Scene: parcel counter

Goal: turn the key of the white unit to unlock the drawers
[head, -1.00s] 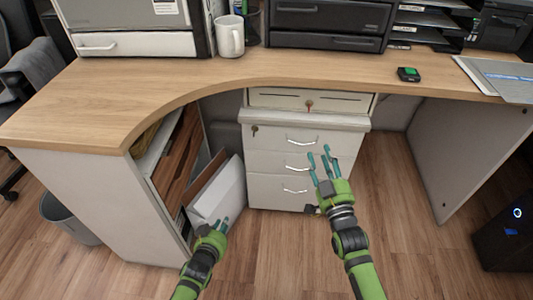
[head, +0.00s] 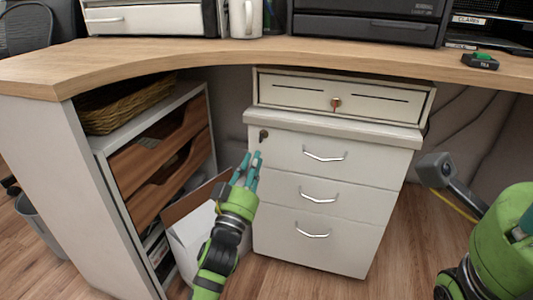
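The white unit (head: 375,170) stands under the desk and has three drawers with silver handles. Its small dark key (head: 263,135) sits in a lock at the upper left of the front, beside the top drawer; its exact angle is too small to tell. My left gripper (head: 247,160) is in front of the unit's left edge, a little below and left of the key in the picture. Its teal fingers look spread and empty, and it does not appear to touch the key. My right gripper (head: 522,226) is at the right edge, partly cut off, its fingertips not clearly shown.
A cream drawer (head: 300,94) with its own reddish key (head: 336,103) hangs under the desktop (head: 200,52), above the white unit. An open box (head: 190,225) stands left of the unit, beside a shelf with a wicker basket (head: 125,108). Floor right of the unit is free.

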